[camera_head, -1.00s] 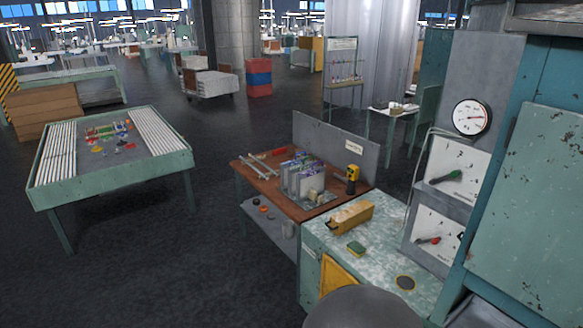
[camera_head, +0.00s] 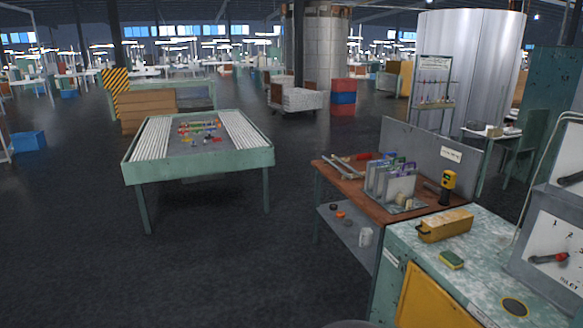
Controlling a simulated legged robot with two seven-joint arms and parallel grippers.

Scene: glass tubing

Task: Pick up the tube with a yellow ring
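A green table (camera_head: 195,166) stands left of the middle, a few steps away. Rows of white glass tubes (camera_head: 156,140) lie along its left side, and more white tubes (camera_head: 245,135) lie along its right side. Small coloured pieces, some of them yellow, lie on the grey strip (camera_head: 195,147) between the rows. They are too small to tell whether any is a ring on a tube. Neither of my grippers is in view.
A brown workbench (camera_head: 375,205) with grey dividers stands at the right. In front of it is a speckled cabinet (camera_head: 480,255) with a yellow box (camera_head: 445,225) and a sponge (camera_head: 452,260). Wooden crates (camera_head: 148,108) stand behind the green table. The dark floor (camera_head: 200,275) in front is clear.

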